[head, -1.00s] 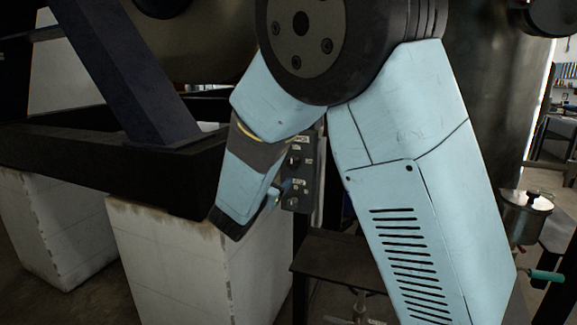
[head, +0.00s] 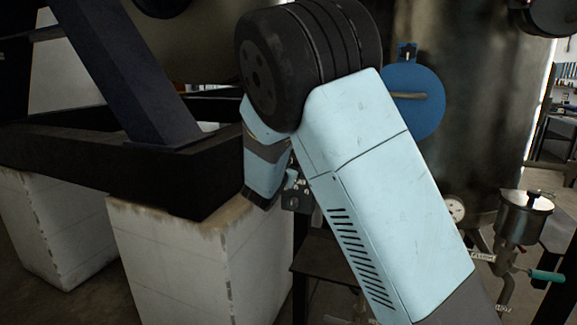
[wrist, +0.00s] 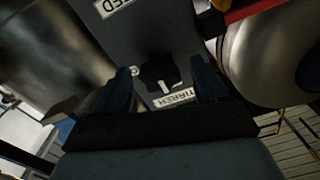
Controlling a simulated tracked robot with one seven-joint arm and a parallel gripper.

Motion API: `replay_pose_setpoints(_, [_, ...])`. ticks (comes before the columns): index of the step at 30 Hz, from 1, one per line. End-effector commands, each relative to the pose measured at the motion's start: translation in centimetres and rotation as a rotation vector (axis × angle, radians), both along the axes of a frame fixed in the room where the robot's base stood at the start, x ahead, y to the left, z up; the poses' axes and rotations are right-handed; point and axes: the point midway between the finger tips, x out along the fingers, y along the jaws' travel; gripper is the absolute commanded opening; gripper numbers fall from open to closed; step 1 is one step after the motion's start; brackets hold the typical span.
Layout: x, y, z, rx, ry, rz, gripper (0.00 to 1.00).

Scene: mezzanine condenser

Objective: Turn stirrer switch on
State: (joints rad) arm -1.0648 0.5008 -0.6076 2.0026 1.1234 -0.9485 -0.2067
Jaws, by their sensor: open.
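The stirrer switch (wrist: 158,72) is a black rotary knob on a dark grey panel (wrist: 150,35) in the wrist view. A white mark on it lies toward the upside-down white label reading STIRRER (wrist: 174,98). My gripper (wrist: 164,74) is open, with one dark finger on each side of the knob in the picture. I cannot tell whether the fingers touch it. In the head view, the control box (head: 298,201) is mostly hidden behind my arm, and the knob cannot be made out there.
A second label ending in ED (wrist: 113,6) is at the panel's top. A black beam frame (head: 110,165) on white blocks (head: 180,255) stands left of the box. A blue disc (head: 415,100) on the large metal vessel, a gauge (head: 455,210) and a steel pot (head: 524,215) are right.

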Motion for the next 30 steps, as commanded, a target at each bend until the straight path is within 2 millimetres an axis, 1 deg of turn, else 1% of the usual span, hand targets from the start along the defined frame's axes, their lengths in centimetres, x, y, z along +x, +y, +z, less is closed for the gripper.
replay_pose_setpoints(8, [0.1,0.0,0.0,0.0,0.0,0.0,0.73])
replay_pose_setpoints(25, [0.1,0.0,0.0,0.001,-0.001,0.001,0.18])
replay_pose_setpoints(26, [0.1,1.4,0.1,0.001,-0.002,0.005,0.17])
replay_pose_setpoints(27, [0.1,0.8,0.1,0.002,-0.001,0.003,0.17])
replay_pose_setpoints(30, [0.0,0.6,0.1,0.006,-0.003,0.006,0.17])
